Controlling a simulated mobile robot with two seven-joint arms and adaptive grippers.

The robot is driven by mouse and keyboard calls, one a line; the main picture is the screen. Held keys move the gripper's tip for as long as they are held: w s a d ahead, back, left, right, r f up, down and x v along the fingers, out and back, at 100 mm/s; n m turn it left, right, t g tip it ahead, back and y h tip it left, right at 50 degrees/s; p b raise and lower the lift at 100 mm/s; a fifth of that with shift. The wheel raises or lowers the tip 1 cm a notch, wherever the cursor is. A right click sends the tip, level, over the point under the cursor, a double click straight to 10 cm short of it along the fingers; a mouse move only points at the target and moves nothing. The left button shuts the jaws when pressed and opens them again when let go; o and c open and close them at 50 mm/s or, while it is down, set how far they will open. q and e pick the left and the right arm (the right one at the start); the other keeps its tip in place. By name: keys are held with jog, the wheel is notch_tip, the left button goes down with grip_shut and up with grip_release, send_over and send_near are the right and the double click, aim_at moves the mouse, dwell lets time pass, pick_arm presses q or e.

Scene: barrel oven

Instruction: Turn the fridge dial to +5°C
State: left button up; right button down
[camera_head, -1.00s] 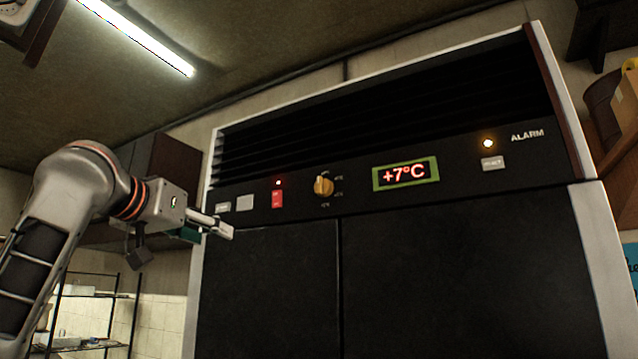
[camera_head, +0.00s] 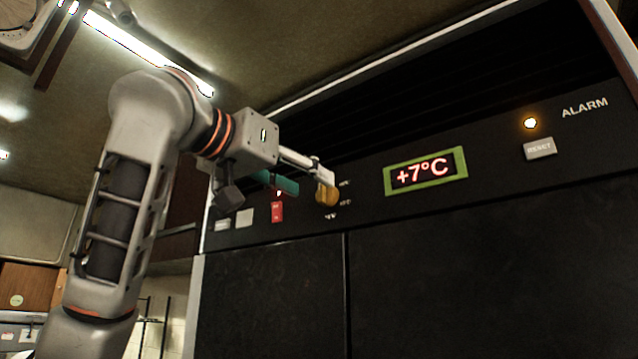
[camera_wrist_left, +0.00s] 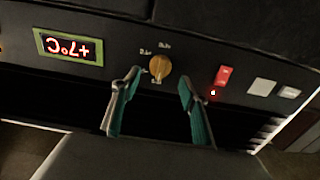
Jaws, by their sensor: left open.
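The orange-yellow fridge dial (camera_head: 328,196) sits on the black control panel, and it also shows in the left wrist view (camera_wrist_left: 160,66), with small temperature marks around it. The green-framed display (camera_head: 426,171) reads +7°C; it appears upside down in the left wrist view (camera_wrist_left: 69,47). My left gripper (camera_head: 322,178) is at the dial in the head view, its tip overlapping the dial's upper part. In the left wrist view my left gripper (camera_wrist_left: 158,82) is open, with one finger on each side of the dial and gaps to both sides. My right gripper is not in view.
A red switch (camera_head: 277,212) and pale buttons (camera_head: 245,217) lie left of the dial. A lit alarm lamp (camera_head: 530,123) and a RESET button (camera_head: 540,149) are at the right. Dark fridge doors (camera_head: 480,270) fill the area below the panel.

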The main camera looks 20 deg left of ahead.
aim_at(319, 190)
pick_arm(q)
jog(key=x, duration=0.3)
jog(key=shift+p, duration=0.4)
jog(key=shift+w+d, duration=0.25)
jog(key=shift+w, duration=0.3)
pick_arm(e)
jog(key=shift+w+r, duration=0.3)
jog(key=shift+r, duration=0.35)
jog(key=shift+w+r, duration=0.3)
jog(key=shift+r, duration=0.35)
pick_arm(q)
jog(key=c, duration=1)
jog(key=shift+c, duration=0.3)
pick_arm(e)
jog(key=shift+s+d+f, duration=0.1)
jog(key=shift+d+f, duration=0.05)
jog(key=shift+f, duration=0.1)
